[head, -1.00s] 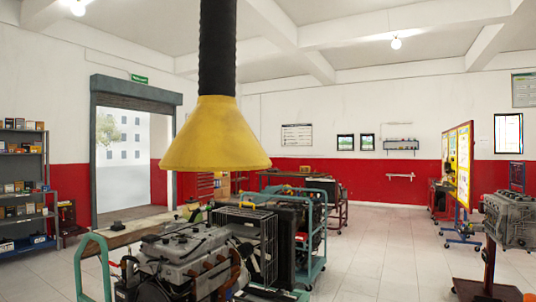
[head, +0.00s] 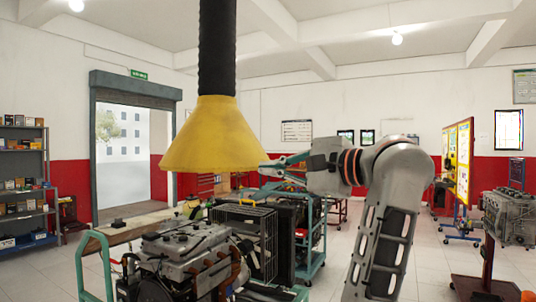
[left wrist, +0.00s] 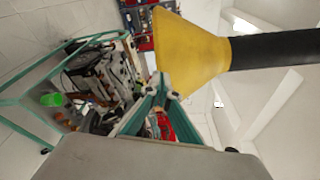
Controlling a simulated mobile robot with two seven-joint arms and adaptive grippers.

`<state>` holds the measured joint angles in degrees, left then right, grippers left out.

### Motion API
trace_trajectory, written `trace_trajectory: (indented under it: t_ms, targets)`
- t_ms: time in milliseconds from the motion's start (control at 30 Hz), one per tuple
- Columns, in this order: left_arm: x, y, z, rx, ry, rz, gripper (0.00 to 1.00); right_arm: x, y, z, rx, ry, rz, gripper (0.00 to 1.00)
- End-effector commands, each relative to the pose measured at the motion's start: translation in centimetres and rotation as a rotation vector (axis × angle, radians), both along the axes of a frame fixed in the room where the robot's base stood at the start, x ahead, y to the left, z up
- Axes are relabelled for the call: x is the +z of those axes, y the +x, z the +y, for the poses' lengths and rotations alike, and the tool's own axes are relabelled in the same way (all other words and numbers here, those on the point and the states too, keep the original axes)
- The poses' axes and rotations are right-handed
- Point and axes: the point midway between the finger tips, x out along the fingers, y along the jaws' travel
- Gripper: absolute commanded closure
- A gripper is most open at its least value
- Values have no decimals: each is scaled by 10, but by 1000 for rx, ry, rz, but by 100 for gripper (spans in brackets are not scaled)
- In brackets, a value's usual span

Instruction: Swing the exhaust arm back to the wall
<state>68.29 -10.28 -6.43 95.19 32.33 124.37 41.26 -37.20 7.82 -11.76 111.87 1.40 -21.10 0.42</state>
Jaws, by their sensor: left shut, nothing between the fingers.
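The exhaust arm shows as a yellow cone hood (head: 212,135) hanging under a black ribbed hose (head: 217,48) in the head view, above the engine trainers. In the left wrist view the hood (left wrist: 185,48) and its hose (left wrist: 275,47) lie sideways at the top. My left gripper (head: 268,171) is at the right end of the hood's lower rim. Its teal fingers (left wrist: 163,88) are shut with nothing between them, just by the rim in the wrist view. I cannot tell whether they touch the hood. My right gripper is not in view.
An engine on a teal-framed stand (head: 185,255) is below the hood. A teal cart (head: 312,245) stands behind it. Another engine (head: 510,217) on a stand is at the right. Shelves (head: 22,180) are at the far left, beside an open doorway (head: 123,155). Floor is clear at right centre.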

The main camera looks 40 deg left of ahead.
Motion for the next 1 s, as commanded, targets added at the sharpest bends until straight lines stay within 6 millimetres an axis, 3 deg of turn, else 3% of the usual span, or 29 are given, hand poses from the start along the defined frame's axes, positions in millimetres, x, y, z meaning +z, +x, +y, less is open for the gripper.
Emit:
trace_trajectory:
  t_ms: [33,200,400,1000]
  targets:
    - [16,3,-5,-57,-67,-129,100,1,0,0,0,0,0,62]
    - [50,22,-29,-226,-262,-460,100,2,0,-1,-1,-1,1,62]
    - [75,32,-50,-325,-373,-633,100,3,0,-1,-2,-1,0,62]
    - [74,37,-53,-338,-385,-650,100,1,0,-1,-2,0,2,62]
